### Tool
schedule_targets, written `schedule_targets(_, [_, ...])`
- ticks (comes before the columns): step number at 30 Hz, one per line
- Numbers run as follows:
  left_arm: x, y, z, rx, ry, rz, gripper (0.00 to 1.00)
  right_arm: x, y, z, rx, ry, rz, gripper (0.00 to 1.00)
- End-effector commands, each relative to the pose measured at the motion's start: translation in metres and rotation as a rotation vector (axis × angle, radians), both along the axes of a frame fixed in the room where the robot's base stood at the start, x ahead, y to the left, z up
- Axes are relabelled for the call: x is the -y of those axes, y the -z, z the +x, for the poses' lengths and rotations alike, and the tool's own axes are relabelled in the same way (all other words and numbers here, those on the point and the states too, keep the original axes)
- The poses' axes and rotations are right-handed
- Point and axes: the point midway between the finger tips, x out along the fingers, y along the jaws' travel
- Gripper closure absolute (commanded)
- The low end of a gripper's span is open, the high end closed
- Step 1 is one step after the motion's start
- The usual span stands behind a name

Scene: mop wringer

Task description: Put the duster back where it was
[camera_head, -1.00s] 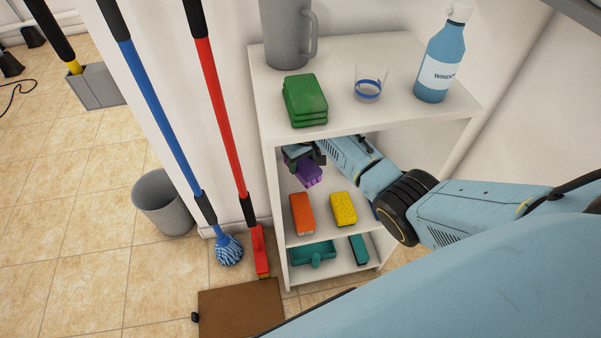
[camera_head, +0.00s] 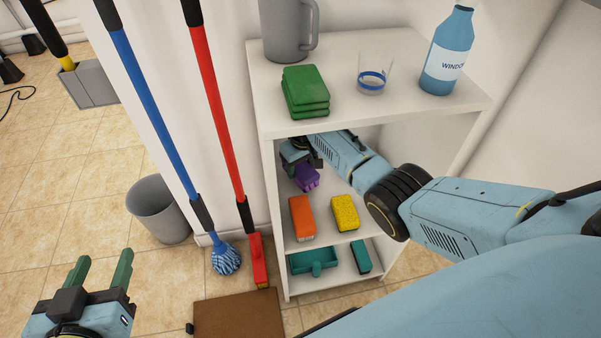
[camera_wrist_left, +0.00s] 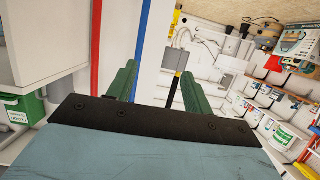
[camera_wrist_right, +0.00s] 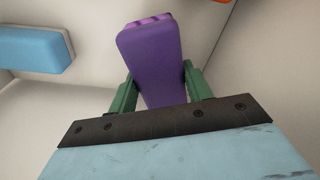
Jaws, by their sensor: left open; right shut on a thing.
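A purple block (camera_head: 307,178), seemingly the duster, is in the upper compartment of the white shelf unit (camera_head: 268,170). My right gripper (camera_head: 302,160) reaches into this compartment and is shut on the block. In the right wrist view the purple block (camera_wrist_right: 150,60) sits between both green fingers, its far end pointing away from the gripper. I cannot tell whether it touches the shelf board. My left gripper (camera_head: 102,268) is open and empty at the lower left, away from the shelf; its fingers (camera_wrist_left: 158,85) also show in the left wrist view.
An orange block (camera_head: 301,217) and a yellow sponge (camera_head: 344,212) lie in front of the purple block. A teal dustpan (camera_head: 313,260) is below. Green pads (camera_head: 305,92), a glass (camera_head: 375,75), a jug (camera_head: 285,30) and a bottle (camera_head: 447,55) stand on top.

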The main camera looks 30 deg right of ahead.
Motion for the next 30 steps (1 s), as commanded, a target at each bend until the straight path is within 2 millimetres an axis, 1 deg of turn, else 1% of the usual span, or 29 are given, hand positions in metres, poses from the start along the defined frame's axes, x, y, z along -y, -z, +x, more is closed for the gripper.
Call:
schedule_targets(1, [0.003, -0.007, 0.003, 0.06, 0.005, -0.017, 0.49, 0.0, 0.007, 0.0, 0.0, 0.0, 0.0, 0.76])
schedule_targets(6, [0.011, -0.042, 0.008, 0.271, 0.02, -0.079, 0.49, 0.0, 0.019, 0.0, 0.0, -0.001, 0.0, 0.76])
schedule_targets(12, [0.017, -0.082, 0.003, 0.502, 0.035, -0.151, 0.49, 0.0, 0.028, 0.002, 0.0, -0.001, 0.0, 0.76])
schedule_targets(15, [0.018, -0.095, -0.001, 0.58, 0.039, -0.176, 0.49, 0.001, 0.029, 0.003, 0.0, -0.001, 0.0, 0.76])
schedule_targets(19, [0.019, -0.104, -0.004, 0.631, 0.042, -0.193, 0.49, 0.001, 0.03, 0.003, -0.001, -0.001, 0.0, 0.76])
schedule_targets(26, [0.019, -0.106, -0.004, 0.638, 0.042, -0.195, 0.49, 0.001, 0.03, 0.003, -0.001, -0.001, -0.001, 0.76])
schedule_targets(27, [0.019, -0.106, -0.004, 0.638, 0.042, -0.195, 0.49, 0.001, 0.031, 0.003, -0.002, -0.001, -0.001, 0.47])
schedule_targets(30, [0.019, -0.106, -0.004, 0.637, 0.042, -0.194, 0.49, 0.001, 0.03, 0.003, -0.002, -0.001, -0.001, 0.34])
